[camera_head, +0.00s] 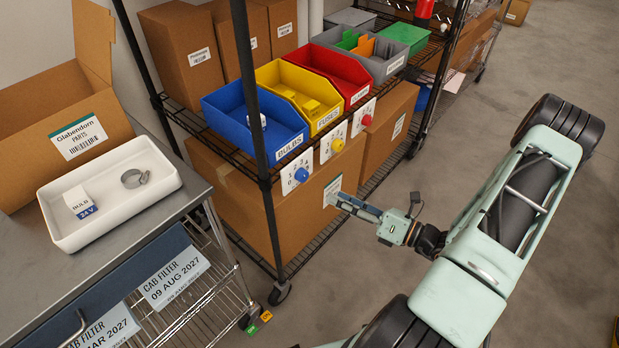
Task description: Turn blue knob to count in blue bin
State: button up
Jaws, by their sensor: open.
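The blue bin (230,128) labelled BULBS sits on the wire shelf and holds a small white item (257,121), partly behind the black post. I cannot make out more items in it. The blue knob (301,175) is on a white numbered plate (291,187) below the bin's front. Its exact setting is too small to read. My gripper (340,200) is open, below and to the right of the blue knob, apart from it and in front of a cardboard box. Its fingers point left towards the shelf.
A yellow bin (319,119) with a yellow knob (337,145) and a red bin (352,80) with a red knob (367,120) stand alongside. A black post (252,90) rises beside the blue bin. A white tray (150,200) lies on the left bench.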

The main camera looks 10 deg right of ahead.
aim_at(306, 177)
jog(key=shift+m+t+h, duration=0.3)
jog(key=shift+m+t, duration=0.3)
jog(key=x, duration=1.1)
jog(key=shift+w+d, duration=0.35)
jog(key=shift+d, duration=0.05)
jog(key=c, duration=1.2)
jog(key=shift+o, duration=0.2)
